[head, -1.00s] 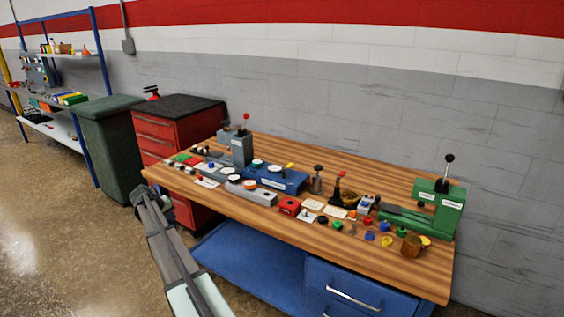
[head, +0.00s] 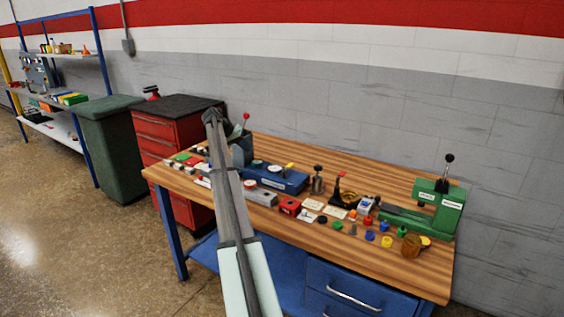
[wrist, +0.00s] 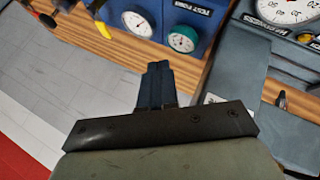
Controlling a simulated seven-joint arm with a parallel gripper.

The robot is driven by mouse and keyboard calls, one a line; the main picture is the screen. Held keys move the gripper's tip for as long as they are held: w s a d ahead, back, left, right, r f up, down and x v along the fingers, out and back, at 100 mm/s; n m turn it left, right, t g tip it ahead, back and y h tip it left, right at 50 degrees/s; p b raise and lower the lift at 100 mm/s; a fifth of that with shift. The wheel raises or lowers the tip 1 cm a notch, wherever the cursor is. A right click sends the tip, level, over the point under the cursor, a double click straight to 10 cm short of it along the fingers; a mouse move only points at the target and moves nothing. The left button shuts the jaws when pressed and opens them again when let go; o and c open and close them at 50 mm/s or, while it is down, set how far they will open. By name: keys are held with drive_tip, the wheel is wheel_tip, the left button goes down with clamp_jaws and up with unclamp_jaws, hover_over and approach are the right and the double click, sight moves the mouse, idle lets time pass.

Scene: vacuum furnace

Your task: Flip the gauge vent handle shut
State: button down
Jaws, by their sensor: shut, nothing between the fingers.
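The blue gauge unit (head: 285,182) lies along the back middle of the bench, with round dials and a small yellow handle (head: 289,165) on top. I cannot tell for sure that this is the vent handle. In the wrist view the blue unit (wrist: 211,12) shows a white dial and a teal-rimmed dial, with a yellow handle (wrist: 103,27) at upper left. My gripper (head: 211,114) is raised near the grey hardness tester (head: 241,152), left of the blue unit. Its fingers (wrist: 157,68) are together and empty, apart from the yellow handle.
The grey tester also fills the right of the wrist view (wrist: 225,75); its lever has a red knob (head: 246,116). A green press (head: 450,213) stands at the bench's right end. Small coloured parts, cards and a red block (head: 288,206) lie along the front.

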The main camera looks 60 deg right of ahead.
sight(288, 167)
drive_tip(key=s+d+r+m+g+y, duration=0.1)
drive_tip(key=s+d+m+y, duration=0.1)
drive_tip(key=s+d+m, duration=0.2)
drive_tip(key=shift+s+r+m, duration=0.2)
drive_tip(key=shift+s+m, duration=0.2)
drive_tip(key=shift+s, duration=0.1)
drive_tip(key=shift+d, duration=0.1)
drive_tip(key=x, duration=0.9)
drive_tip(key=shift+s+f, duration=0.2)
drive_tip(key=shift+f, duration=0.15)
drive_tip(key=shift+s+f, duration=0.1)
drive_tip(key=shift+s, duration=1)
drive_tip(key=shift+s+d, duration=0.15)
drive_tip(key=shift+s, duration=0.8)
